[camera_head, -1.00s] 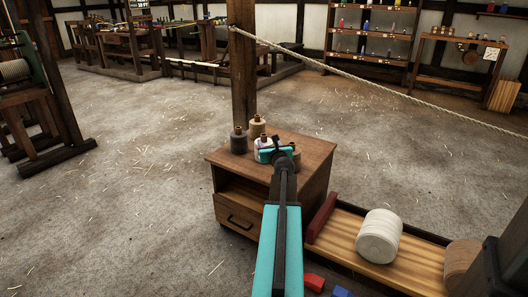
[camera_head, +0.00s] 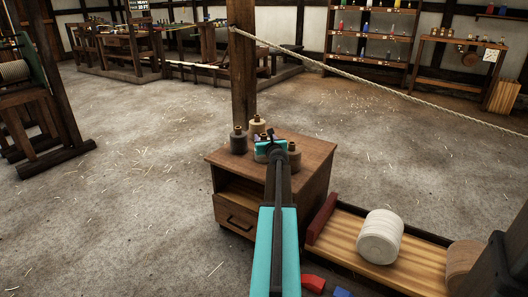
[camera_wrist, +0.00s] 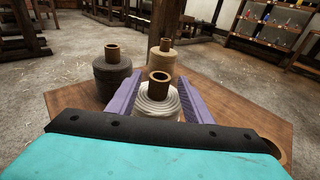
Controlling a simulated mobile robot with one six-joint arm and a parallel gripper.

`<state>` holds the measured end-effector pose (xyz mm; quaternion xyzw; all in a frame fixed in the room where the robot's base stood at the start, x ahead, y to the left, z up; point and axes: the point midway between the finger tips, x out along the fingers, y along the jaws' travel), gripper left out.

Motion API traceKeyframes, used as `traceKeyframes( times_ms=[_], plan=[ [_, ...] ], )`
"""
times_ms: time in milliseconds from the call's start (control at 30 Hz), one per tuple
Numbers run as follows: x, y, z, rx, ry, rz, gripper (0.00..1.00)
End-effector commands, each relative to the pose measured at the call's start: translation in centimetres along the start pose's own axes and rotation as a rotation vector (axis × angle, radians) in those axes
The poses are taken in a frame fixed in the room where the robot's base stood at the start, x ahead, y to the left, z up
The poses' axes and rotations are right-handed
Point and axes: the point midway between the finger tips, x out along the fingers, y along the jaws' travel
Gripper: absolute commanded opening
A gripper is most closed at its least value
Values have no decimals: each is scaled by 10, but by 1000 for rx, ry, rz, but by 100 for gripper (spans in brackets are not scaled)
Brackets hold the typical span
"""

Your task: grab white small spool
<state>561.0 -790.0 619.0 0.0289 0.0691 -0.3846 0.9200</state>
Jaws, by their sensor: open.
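The small white spool (camera_wrist: 157,99) stands upright on the wooden cabinet top (camera_wrist: 245,112), with a brown tube sticking out of its top. My gripper (camera_wrist: 156,97) is open, with one purple finger to the left and one to the right of the white spool. I cannot tell whether either finger touches it. The teal gripper body hides the spool's lower front. In the head view my gripper (camera_head: 268,143) is over the cabinet, and the white spool is mostly hidden behind it.
A dark grey spool (camera_wrist: 112,75) stands left of the white one, and a tan spool (camera_wrist: 164,58) stands behind it. A brown spool (camera_head: 294,156) stands close to the right of my gripper. A wooden post (camera_head: 243,65) rises behind the cabinet. A large white roll (camera_head: 379,236) lies right.

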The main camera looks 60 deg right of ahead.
Motion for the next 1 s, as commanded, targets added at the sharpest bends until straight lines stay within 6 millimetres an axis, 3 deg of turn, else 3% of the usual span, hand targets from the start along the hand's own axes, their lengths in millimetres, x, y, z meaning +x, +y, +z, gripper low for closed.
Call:
traceKeyframes(
  times_ms=[367,1000],
  plan=[
    [4,0,-1,0,0,0,46],
    [51,0,-4,0,0,-1,46]
  ],
)
